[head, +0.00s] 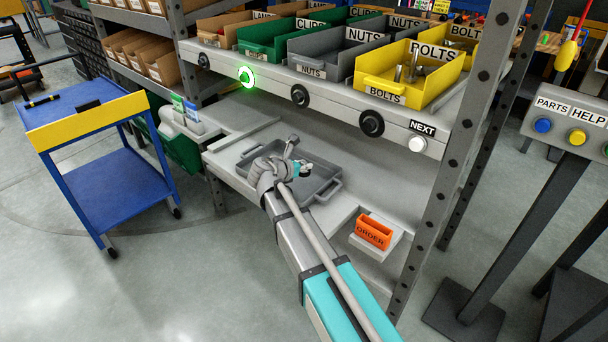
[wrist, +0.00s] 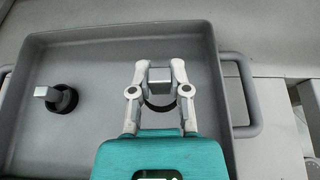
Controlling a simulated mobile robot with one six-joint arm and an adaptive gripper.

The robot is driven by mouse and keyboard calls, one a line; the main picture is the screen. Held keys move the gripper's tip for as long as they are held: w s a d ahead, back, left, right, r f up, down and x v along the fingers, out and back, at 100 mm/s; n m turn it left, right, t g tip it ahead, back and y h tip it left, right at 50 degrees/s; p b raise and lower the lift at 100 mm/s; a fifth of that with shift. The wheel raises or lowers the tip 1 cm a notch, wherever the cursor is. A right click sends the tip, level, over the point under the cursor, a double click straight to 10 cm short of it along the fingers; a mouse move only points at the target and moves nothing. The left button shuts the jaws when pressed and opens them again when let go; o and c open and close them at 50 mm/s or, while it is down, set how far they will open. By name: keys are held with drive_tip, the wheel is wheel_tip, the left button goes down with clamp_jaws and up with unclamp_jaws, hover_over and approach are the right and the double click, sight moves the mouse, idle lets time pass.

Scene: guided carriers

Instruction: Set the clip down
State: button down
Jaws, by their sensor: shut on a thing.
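My gripper (wrist: 159,70) is shut on the clip (wrist: 160,84), a small grey metal block with a dark ring at its lower part. They are over the right part of a grey tray (wrist: 130,32) with side handles. I cannot tell whether the clip touches the tray floor. A similar grey piece with a black ring (wrist: 62,98) lies at the left in the tray, apart from my gripper. In the head view the tray (head: 326,190) is on the grey bench, and my gripper (head: 304,168) is over it.
A green CLIPS bin (head: 255,50) stands on the shelf above, with a green-lit button (head: 246,76) below it. Grey NUTS (head: 312,70) and yellow BOLTS (head: 385,88) bins stand beside it. An orange ORDER holder (head: 373,232) is at the bench's right front. A blue cart (head: 105,185) stands left.

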sight(304, 173)
drive_tip(key=shift+w+f, duration=0.1)
drive_tip(key=shift+w+f+b, duration=0.35)
drive_tip(key=shift+f+b, duration=0.15)
drive_tip(key=shift+b, duration=0.1)
drive_tip(key=shift+f+b, duration=1.4)
drive_tip(key=shift+f, duration=0.05)
drive_tip(key=shift+f, duration=0.1)
drive_tip(key=c, duration=0.6)
unclamp_jaws()
drive_tip(key=shift+s+r, duration=0.15)
drive_tip(key=shift+r, duration=0.1)
drive_tip(key=p+v, duration=0.4)
drive_tip(key=v, duration=0.7)
drive_tip(key=shift+s+a+r+p, duration=0.15)
drive_tip(key=shift+s+a+p, duration=0.1)
drive_tip(key=shift+p, duration=0.1)
